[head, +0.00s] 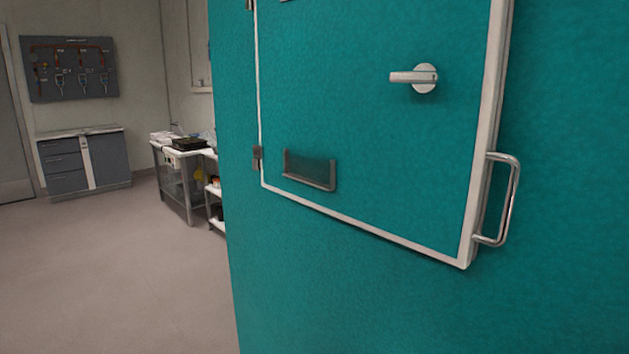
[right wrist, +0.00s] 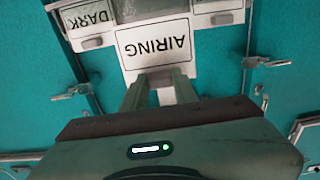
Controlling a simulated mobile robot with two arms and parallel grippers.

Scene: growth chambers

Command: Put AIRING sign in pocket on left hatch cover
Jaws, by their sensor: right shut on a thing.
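In the right wrist view, my right gripper (right wrist: 160,88) is shut on the white AIRING sign (right wrist: 154,45). The sign has a black border and its lettering appears upside down. The sign is close to a row of other signs on a teal wall; I cannot tell whether it still touches their holder. In the head view, a teal hatch cover (head: 350,90) with a white edge bears a small grey, clear-fronted pocket (head: 309,170) low on its left side. The pocket looks empty. Neither gripper shows in the head view.
A DARK sign (right wrist: 88,17) is left of the AIRING sign. Metal latches (right wrist: 70,92) stick out from the teal wall. The hatch has a lever knob (head: 424,78) and a bar handle (head: 507,200). A cart (head: 184,200) and open floor lie left.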

